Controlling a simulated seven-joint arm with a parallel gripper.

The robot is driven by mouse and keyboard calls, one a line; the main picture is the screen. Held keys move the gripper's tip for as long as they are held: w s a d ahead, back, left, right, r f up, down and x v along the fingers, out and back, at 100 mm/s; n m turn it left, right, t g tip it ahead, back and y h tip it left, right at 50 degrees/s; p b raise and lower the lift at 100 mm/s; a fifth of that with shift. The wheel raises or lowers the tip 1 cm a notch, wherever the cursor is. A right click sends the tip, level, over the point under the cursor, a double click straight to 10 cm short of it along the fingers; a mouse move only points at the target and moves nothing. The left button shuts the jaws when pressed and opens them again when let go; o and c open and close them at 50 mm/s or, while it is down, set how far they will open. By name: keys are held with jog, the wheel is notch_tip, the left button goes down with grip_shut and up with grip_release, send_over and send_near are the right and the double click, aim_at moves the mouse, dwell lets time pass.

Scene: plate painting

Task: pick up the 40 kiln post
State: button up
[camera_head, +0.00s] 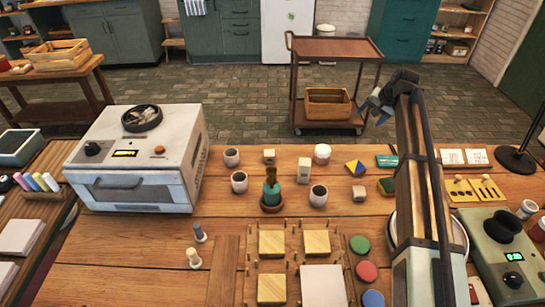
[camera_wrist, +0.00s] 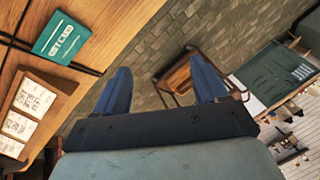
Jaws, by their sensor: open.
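Several small pale blocks that could be kiln posts stand on the wooden table: a taller one (camera_head: 304,170), a short one (camera_head: 269,157) and another short one (camera_head: 359,193). I cannot read any number on them, so I cannot tell which is the 40 kiln post. My gripper (camera_head: 372,107) is raised beyond the table's far edge, well away from these blocks. In the wrist view its two blue fingers (camera_wrist: 160,72) stand wide apart with nothing between them. No pale block shows in the wrist view.
A white kiln (camera_head: 130,165) stands at the left. A wooden rack of pegs (camera_head: 294,262) lies in front. A trolley (camera_head: 335,48) stands behind. Bare table lies at front left.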

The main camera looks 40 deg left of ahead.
jog(key=s+a+f+n+g+h, duration=0.1)
jog(key=s+a+n+g+h, duration=0.15)
jog(key=s+a, duration=0.95)
jog(key=n+h, duration=0.3)
jog(key=n, duration=0.1)
send_over(269, 153)
jog(key=f, duration=0.1)
jog(key=shift+y, duration=0.25)
notch_tip(269, 153, down, 13)
jog(key=shift+d+f, duration=0.1)
jog(key=shift+f, duration=0.1)
jog(key=shift+c, duration=0.3)
jog(key=c, duration=1.1)
